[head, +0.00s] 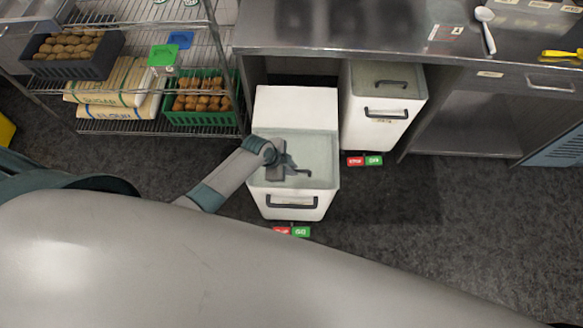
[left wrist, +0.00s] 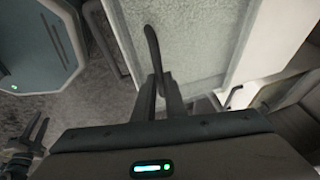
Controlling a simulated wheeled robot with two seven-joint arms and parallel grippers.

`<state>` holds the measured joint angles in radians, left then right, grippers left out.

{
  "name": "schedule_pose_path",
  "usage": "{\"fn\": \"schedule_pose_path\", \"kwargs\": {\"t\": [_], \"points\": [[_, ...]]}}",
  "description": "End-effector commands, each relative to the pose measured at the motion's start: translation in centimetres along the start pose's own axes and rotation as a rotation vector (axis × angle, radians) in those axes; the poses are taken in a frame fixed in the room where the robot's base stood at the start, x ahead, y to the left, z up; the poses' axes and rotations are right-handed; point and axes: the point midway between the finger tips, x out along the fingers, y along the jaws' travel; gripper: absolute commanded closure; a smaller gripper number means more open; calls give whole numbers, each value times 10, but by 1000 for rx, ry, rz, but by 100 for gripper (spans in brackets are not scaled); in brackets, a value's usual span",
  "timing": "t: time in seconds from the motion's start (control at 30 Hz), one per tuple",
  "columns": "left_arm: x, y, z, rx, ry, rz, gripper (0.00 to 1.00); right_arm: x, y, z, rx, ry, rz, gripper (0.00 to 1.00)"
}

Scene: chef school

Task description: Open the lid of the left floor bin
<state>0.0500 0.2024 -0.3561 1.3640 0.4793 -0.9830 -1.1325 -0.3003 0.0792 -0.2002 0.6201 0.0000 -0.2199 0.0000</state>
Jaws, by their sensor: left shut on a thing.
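The left floor bin (head: 292,204) is white and stands partly out from under the counter, with a dark front handle. Its translucent lid (head: 320,150) lies flat over the front part of the top and looks closed. It also fills the upper middle of the left wrist view (left wrist: 195,40). My left gripper (head: 288,171) is over the lid, shut on the dark lid handle (left wrist: 152,45). The fingers hide part of the handle. What looks like my right gripper (left wrist: 38,135) shows small at the lower left of the left wrist view; its opening is unclear.
A second white bin (head: 372,131) stands to the right under the steel counter (head: 330,35). A wire rack (head: 150,127) with a green crate (head: 205,118) is at the left. Red and green tags (head: 292,232) lie before the bin. Floor at right is clear.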

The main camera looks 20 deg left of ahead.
Motion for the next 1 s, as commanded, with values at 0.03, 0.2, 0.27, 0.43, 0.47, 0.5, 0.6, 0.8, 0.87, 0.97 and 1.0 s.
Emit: {"fn": "schedule_pose_path", "kwargs": {"t": [0.03,0.2,0.27,0.43,0.47,0.5,0.6,0.8,0.87,0.97,1.0], "points": [[1,-2,0,0,0,-1,100,2,0,0,0,0,0,69],[5,-18,2,1,0,-5,100,11,0,1,0,0,1,69],[7,-28,4,2,-1,-6,100,16,1,2,0,0,1,69],[15,-60,6,3,0,-7,100,35,1,4,0,-1,1,69],[16,-66,7,3,0,-7,100,39,1,4,0,-1,1,69],[18,-75,8,3,-1,-7,100,44,1,4,0,-1,1,69],[23,-97,10,3,0,-7,100,59,0,6,0,-1,1,69],[31,-140,13,1,0,-7,100,88,0,8,0,-1,1,69],[33,-150,13,1,1,-6,100,96,0,9,0,0,1,69],[34,-166,14,1,1,-5,100,106,0,10,0,0,1,69],[35,-170,14,0,1,-4,100,109,0,10,0,0,1,69]]}}
